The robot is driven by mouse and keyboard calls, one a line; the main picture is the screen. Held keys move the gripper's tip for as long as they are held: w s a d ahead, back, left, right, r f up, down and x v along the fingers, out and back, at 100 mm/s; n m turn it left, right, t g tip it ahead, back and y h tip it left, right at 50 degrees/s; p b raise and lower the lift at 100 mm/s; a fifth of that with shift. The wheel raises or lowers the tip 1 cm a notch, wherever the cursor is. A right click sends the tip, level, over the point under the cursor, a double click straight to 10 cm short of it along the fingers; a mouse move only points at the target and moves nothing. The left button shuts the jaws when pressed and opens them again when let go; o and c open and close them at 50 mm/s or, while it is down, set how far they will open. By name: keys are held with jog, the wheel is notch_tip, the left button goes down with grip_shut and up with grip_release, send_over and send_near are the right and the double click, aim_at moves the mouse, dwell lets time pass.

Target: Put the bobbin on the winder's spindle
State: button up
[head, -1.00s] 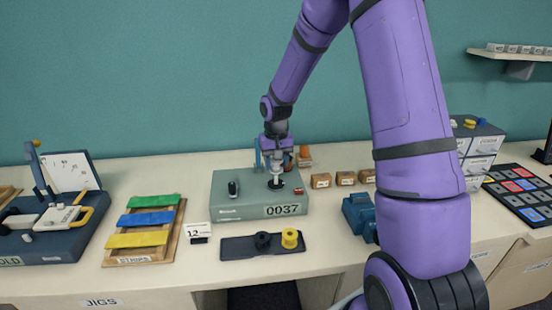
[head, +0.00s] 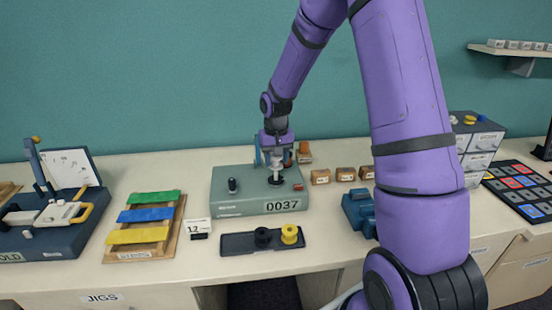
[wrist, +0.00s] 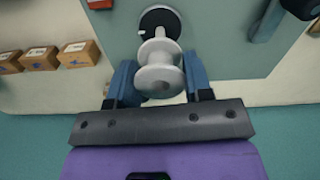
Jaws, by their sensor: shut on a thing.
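The winder (head: 240,207) is a grey-green box labelled 0037 on the table; its face also shows in the wrist view (wrist: 225,35). My gripper (head: 276,166) is over its right half, pointing down. In the wrist view the blue fingers of my gripper (wrist: 160,84) are shut on a white bobbin (wrist: 160,75), one on each side of its near flange. The bobbin's far end lines up with the winder's black disc (wrist: 150,12), which also shows in the head view (head: 276,182). The spindle itself is hidden; I cannot tell how far the bobbin sits on it.
A dark tray (head: 232,244) with a black spool (head: 263,237) and a yellow spool (head: 289,234) lies in front of the winder. A black knob (head: 232,185) stands on the winder's left. Small boxes (head: 345,174) stand to the right. A blue device (head: 358,213) is at front right.

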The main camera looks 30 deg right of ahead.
aim_at(276, 170)
jog(key=shift+f, duration=2.4)
dwell(0.4)
dwell(0.4)
jog(key=o, duration=1)
jog(key=shift+c, duration=0.2)
notch_tip(276, 170, up, 11)
